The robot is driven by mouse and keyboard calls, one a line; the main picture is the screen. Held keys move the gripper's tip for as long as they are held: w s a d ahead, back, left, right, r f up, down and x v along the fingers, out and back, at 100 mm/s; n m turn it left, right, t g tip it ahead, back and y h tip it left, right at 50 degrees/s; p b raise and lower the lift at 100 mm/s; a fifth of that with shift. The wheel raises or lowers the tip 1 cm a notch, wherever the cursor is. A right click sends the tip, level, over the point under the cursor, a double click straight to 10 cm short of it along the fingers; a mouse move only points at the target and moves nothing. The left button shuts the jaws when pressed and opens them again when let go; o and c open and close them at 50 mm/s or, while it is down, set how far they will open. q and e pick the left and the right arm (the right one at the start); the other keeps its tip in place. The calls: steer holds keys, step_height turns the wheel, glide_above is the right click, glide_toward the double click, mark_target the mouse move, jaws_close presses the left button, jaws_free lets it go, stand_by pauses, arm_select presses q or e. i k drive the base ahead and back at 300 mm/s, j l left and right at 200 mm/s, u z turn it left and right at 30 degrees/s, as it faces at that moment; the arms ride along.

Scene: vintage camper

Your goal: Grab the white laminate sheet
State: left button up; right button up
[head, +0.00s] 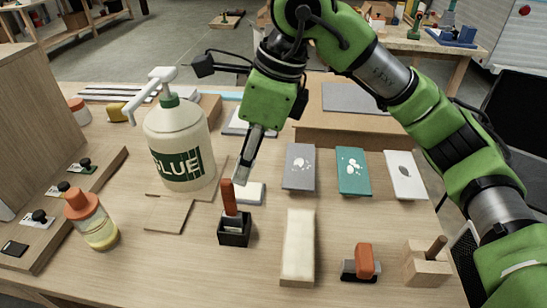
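A white laminate sheet (405,175) with a small grey patch lies flat at the right end of a row of three sheets. Beside it lie a teal sheet (353,171) and a grey sheet (299,167), both with white blotches. My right gripper (241,178) points down, left of the row and apart from the white sheet. Its fingers overlap in this view, so whether they are open or shut cannot be told. Its tips appear near a small white-topped block (250,193) and a brush with an orange handle (229,197). My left gripper is not in view.
A large glue bottle (180,145) with a pump stands left of my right gripper. In front are a black brush holder (235,230), a long pale block (298,248), an orange-handled tool (362,262) and a wooden plane (427,263). A raised wooden board (345,128) lies behind the sheets.

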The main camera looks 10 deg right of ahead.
mark_target(408, 183)
steer(key=z, duration=1.3)
